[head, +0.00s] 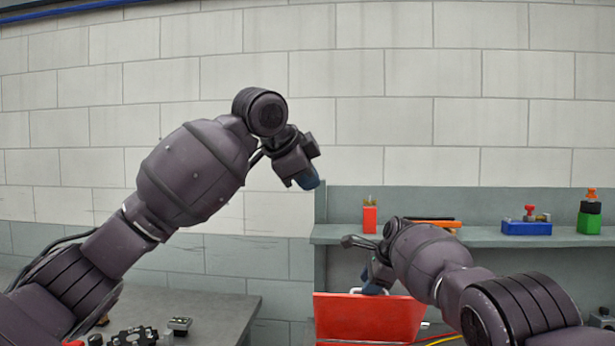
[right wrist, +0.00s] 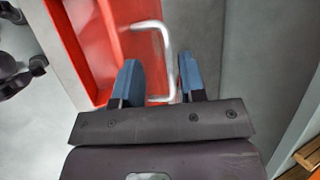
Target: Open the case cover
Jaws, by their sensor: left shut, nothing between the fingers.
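A red case (head: 352,318) stands at the bottom right of the head view. Its lower part is cut off by the frame, and I cannot tell how far its cover is raised. In the right wrist view, a silver U-shaped handle (right wrist: 167,48) sits on the red surface (right wrist: 110,45). My right gripper (right wrist: 158,78) is open, with its blue fingers on either side of the handle's bar. Contact is not clear. In the head view it is at the case's upper edge (head: 375,285), partly hidden by my arm. My left gripper (head: 307,181) is shut and empty, raised before the wall.
A grey shelf (head: 480,236) behind the case bears a red box (head: 370,218), a blue box (head: 527,228) and a green container (head: 589,222). A dark table (head: 215,305) at lower left holds several small parts. Cables run at the case's lower right.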

